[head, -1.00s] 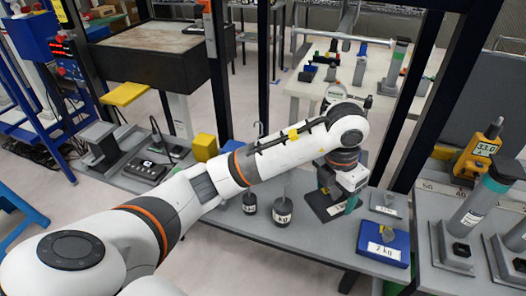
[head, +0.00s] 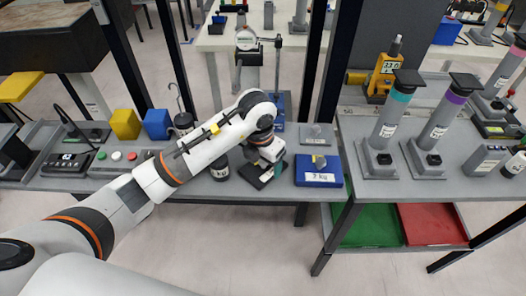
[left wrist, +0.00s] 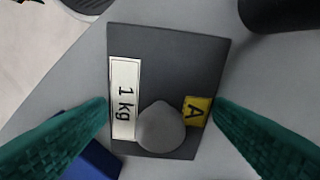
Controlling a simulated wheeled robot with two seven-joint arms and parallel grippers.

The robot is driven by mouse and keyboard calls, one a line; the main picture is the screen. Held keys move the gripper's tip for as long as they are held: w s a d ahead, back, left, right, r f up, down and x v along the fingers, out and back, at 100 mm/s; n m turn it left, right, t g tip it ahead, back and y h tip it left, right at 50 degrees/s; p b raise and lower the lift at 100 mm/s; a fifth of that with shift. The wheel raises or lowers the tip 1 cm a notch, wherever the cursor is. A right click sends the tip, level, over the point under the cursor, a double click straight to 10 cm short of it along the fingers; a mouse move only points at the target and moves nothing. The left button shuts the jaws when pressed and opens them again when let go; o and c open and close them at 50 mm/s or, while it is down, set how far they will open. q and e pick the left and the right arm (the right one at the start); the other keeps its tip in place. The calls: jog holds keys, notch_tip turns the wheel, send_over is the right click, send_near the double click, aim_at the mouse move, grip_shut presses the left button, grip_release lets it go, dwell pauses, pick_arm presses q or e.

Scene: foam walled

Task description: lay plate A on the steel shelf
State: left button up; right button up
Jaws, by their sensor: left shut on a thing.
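Plate A (left wrist: 175,65) is a dark grey square plate with a white "1 kg" label, a yellow "A" tag and a round grey knob, seen from above in the left wrist view. In the head view its dark edge (head: 259,177) shows below my left gripper (head: 275,163), partly hidden by the wrist. My left gripper is shut on plate A, with a green finger on each side in the left wrist view. I cannot tell whether the plate touches the grey bench below. I cannot tell which surface is the steel shelf. My right gripper is not in view.
A blue "2 kg" plate (head: 318,178) lies just right of plate A. Dark hooked weights stand to its left. Dark frame posts (head: 345,50) rise behind. The right bench holds capped cylinders (head: 391,115) and a yellow gauge (head: 384,75); green (head: 372,226) and red (head: 432,224) trays lie below it.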

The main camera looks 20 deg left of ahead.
aim_at(260, 171)
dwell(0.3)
pick_arm(q)
jog(key=o, duration=1.8)
jog(key=shift+f, duration=0.1)
jog(key=shift+c, duration=0.2)
jog(key=shift+r, duration=0.5)
notch_tip(260, 171, up, 11)
jog(key=s, duration=0.1)
jog(key=shift+s+a, duration=0.2)
jog(key=shift+a, duration=0.05)
